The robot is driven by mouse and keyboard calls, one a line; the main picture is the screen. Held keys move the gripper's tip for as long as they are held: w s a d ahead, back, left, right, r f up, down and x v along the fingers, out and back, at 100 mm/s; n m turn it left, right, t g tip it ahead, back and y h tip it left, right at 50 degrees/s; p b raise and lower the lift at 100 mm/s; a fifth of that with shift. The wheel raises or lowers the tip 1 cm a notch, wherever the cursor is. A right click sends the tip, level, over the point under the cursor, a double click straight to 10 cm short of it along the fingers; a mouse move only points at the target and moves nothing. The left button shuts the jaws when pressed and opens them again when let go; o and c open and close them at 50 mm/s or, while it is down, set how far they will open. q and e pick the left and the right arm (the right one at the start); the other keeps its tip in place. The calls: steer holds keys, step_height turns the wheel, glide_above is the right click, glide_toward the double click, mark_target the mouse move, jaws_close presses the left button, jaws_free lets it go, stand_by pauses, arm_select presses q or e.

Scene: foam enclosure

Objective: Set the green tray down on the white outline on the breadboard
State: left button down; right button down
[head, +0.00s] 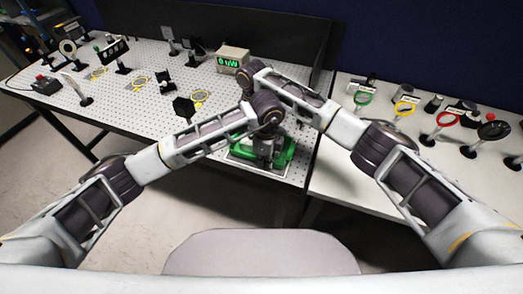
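The green tray (282,158) is at the front right corner of the perforated breadboard (215,97). My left arm and gripper cover much of it. My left gripper (263,152) points down over the tray's middle. I cannot tell whether its fingers are shut on anything, or whether the tray rests on the board or hangs just above it. My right arm reaches in from the right, and its wrist is behind my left wrist. Its gripper is hidden.
A meter with a green display (232,60) stands behind the arms. A white side table (340,165) holds several coloured ring mounts.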

arm_select(q)
steer(key=shift+f, duration=0.2)
arm_select(e)
steer(key=shift+f, duration=0.2)
arm_select(q)
steer(key=c, duration=1.6)
jaws_free()
steer(key=shift+c, duration=0.2)
arm_select(e)
steer(key=c, duration=1.6)
jaws_free()
steer(key=shift+c, duration=0.2)
arm_select(q)
steer(key=shift+r, duration=0.3)
arm_select(e)
steer(key=shift+r, duration=0.25)
